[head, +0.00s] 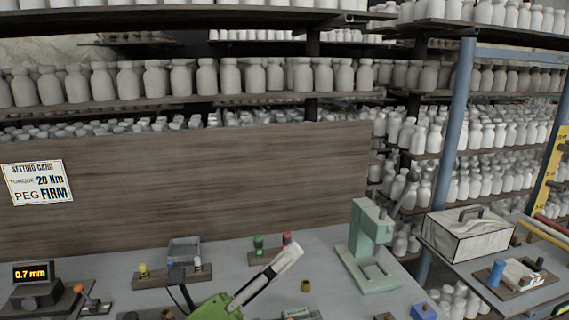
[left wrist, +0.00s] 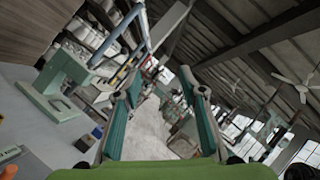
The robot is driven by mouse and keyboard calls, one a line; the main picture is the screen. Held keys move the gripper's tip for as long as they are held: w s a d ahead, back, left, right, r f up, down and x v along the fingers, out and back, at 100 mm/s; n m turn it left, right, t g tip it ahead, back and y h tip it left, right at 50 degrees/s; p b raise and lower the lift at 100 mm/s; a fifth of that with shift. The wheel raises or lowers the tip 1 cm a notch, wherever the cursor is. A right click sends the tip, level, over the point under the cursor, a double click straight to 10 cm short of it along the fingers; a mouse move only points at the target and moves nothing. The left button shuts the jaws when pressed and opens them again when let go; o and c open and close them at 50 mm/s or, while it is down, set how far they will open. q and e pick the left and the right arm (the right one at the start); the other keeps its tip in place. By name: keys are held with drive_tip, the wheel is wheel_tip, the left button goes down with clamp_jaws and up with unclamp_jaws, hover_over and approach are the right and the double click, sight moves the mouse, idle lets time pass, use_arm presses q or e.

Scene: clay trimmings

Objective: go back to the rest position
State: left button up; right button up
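My left gripper (head: 286,254) shows at the bottom middle of the head view, with a green body and pale, dark-edged fingers pointing up and right. It is above the grey bench (head: 325,244). In the left wrist view its two teal-padded fingers (left wrist: 160,82) stand apart with nothing between them, so it is open and empty. Open floor and the far room show beyond the fingertips. My right gripper is in neither view.
A green press (head: 361,240) stands right of my left gripper. Coloured pegs (head: 258,243), a grey bin (head: 184,249) and a display reading 0.7 mm (head: 33,272) sit on the bench. A wooden board (head: 200,190) stands behind. A box (head: 467,235) sits on the right table.

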use_arm(q)
drive_tip(key=w+a+f+n+t+y, duration=0.2)
drive_tip(key=w+a+n+t+y, duration=0.2)
drive_tip(key=a+n+t+y, duration=0.6)
drive_tip(key=a+f+n+g+y, duration=0.5)
drive_tip(key=a+f+n+y, duration=0.3)
drive_tip(key=f+n, duration=0.55)
drive_tip(key=s+a+f+n+g+y, duration=0.25)
drive_tip(key=s+f+n+g, duration=0.3)
drive_tip(key=f, duration=0.45)
drive_tip(key=s+f+n+g+h, duration=0.1)
drive_tip(key=s+f+n+g, duration=0.2)
drive_tip(key=s+f+g, duration=0.55)
drive_tip(key=s+f+n+g+h, duration=0.1)
drive_tip(key=s+f+n, duration=0.3)
drive_tip(key=s, duration=1)
wheel_tip(320, 180, down, 28)
drive_tip(key=s+m+g, duration=0.1)
drive_tip(key=s, duration=0.1)
drive_tip(key=s+a+f+g, duration=0.1)
drive_tip(key=s+a+f, duration=0.1)
drive_tip(key=s+f, duration=1.3)
drive_tip(key=shift+s+a, duration=0.4)
drive_tip(key=shift+s, duration=0.4)
